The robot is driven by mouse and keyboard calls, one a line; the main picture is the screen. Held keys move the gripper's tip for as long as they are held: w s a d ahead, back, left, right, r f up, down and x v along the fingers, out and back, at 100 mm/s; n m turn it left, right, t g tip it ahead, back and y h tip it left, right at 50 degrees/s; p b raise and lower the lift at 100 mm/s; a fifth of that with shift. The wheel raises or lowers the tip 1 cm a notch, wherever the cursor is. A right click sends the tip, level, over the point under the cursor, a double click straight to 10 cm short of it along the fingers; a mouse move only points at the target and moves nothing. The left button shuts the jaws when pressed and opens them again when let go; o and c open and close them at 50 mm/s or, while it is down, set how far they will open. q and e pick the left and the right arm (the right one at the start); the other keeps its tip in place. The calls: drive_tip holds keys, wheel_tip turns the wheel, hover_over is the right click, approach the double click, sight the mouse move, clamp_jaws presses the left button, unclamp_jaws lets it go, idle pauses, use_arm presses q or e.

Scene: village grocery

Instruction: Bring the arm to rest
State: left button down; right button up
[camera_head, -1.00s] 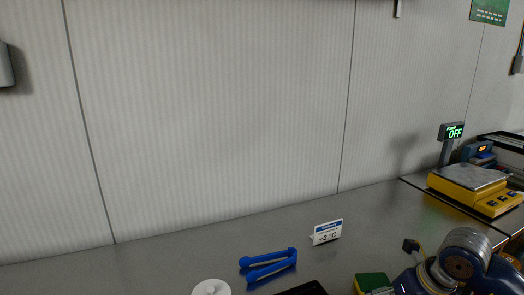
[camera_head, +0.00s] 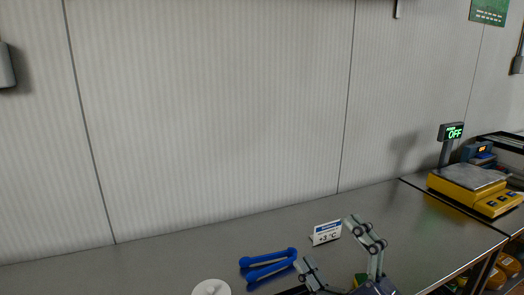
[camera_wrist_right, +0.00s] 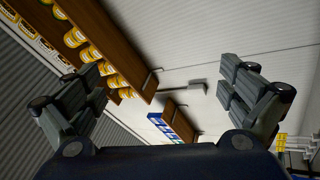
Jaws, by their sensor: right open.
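My right gripper (camera_head: 335,245) is at the bottom right of the head view, over the front of the grey counter (camera_head: 200,250). Its two fingers are spread apart and hold nothing. In the right wrist view its fingers (camera_wrist_right: 165,95) stand wide apart on both sides, with only room surfaces and shelves in the distance between them. My left gripper does not show.
Blue tongs (camera_head: 268,265), a +3 °C sign (camera_head: 326,233) and a white round lid (camera_head: 211,288) are on the counter near the gripper. A yellow scale (camera_head: 468,187) with an OFF display (camera_head: 451,132) stands at the right. The counter's back left is clear.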

drive_tip(key=w+d+f+m+h, duration=0.1)
drive_tip(key=d+f+m+h, duration=0.9)
drive_tip(key=f+m+h, duration=0.3)
drive_tip(key=s+d+f+m+g+h, duration=0.2)
drive_tip(key=s+d+f+m+g, duration=0.15)
drive_tip(key=f+g, duration=0.45)
drive_tip(key=s+a+f+m+g+y, duration=0.15)
drive_tip(key=s+f+g, duration=0.25)
drive_tip(key=s+f, duration=0.5)
drive_tip(key=s+a+f+m+g+y, duration=0.1)
drive_tip(key=s+a+f+g, duration=0.25)
drive_tip(key=s+f, duration=0.6)
drive_tip(key=s+f+g, duration=0.2)
drive_tip(key=s+f, duration=0.1)
drive_tip(key=f, duration=2)
drive_tip(key=s+d+f, duration=0.1)
drive_tip(key=s+f, duration=0.7)
drive_tip(key=s+d+f, duration=0.2)
drive_tip(key=s+f, duration=0.7)
drive_tip(key=shift+s+d+n+g, duration=0.2)
drive_tip(key=shift+d+n+g, duration=0.1)
drive_tip(key=shift+g, duration=0.15)
